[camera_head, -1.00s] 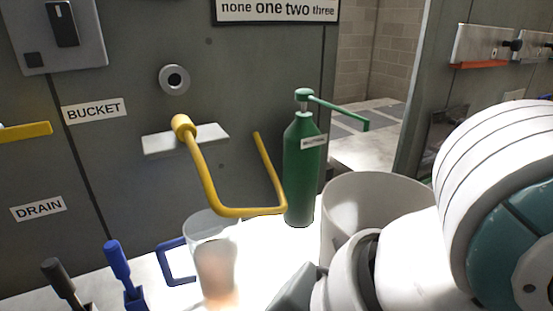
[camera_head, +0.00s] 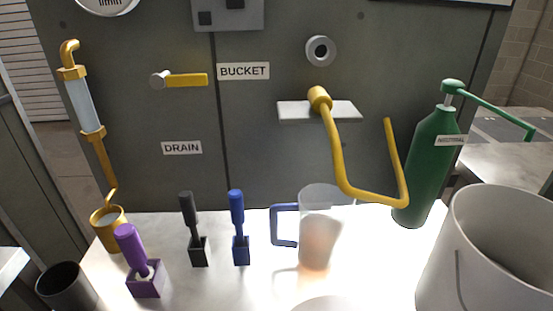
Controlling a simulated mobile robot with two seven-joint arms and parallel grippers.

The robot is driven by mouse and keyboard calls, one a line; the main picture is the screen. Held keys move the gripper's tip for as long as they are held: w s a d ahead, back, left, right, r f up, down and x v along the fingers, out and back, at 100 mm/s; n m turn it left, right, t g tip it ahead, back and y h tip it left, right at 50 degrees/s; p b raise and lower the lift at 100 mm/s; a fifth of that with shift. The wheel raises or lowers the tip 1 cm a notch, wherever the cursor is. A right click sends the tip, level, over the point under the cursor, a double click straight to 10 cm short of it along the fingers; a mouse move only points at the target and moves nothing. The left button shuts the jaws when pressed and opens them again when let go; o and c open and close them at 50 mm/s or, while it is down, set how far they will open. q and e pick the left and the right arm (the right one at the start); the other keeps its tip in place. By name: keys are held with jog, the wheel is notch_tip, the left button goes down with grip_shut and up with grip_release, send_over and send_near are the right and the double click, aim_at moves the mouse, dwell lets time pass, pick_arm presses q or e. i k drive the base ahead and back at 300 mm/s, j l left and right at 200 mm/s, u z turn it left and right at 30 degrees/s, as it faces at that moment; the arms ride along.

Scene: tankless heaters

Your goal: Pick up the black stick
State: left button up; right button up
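The black stick (camera_head: 188,212) stands upright in a small black square holder (camera_head: 198,251) on the white table. It is between the purple stick on its left and the blue stick on its right. Its thick upper end sticks up clear of the holder, and nothing covers it. Neither of my grippers shows in the head view now.
A purple stick (camera_head: 129,246) leans in its holder, and a blue stick (camera_head: 237,211) stands close right. A clear pitcher (camera_head: 318,235), a green bottle (camera_head: 427,170) and a large grey bucket (camera_head: 447,270) stand farther right.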

aim_at(185, 199)
jog(key=z, duration=1.35)
jog(key=i+j+u, duration=0.15)
jog(key=u, duration=0.35)
jog(key=i+u, duration=0.15)
jog(key=u, duration=0.3)
